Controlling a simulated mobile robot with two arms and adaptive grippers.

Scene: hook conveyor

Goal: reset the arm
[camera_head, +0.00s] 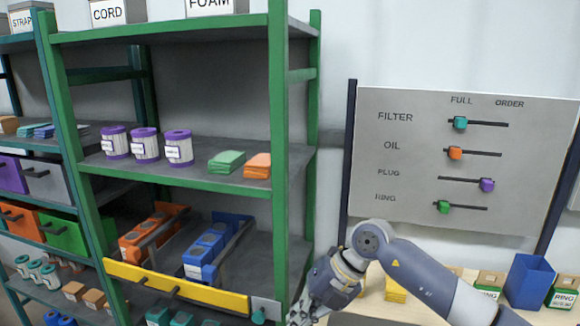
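My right arm (420,272) comes in from the lower right and bends at a grey joint near the middle of the picture. Its gripper (303,314) hangs low at the bottom edge, in front of the green shelf's right post. The fingers are small, dark and partly cut off, so I cannot tell whether they are open or shut. I see nothing clearly held. My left gripper is not in view.
A green shelf (180,184) holds purple-lidded canisters (145,146), card stacks (228,161) and bins behind a yellow bar (175,288). A slider board (410,160) stands at right. Below it, a table holds a blue bin (530,280) and RING boxes (487,288).

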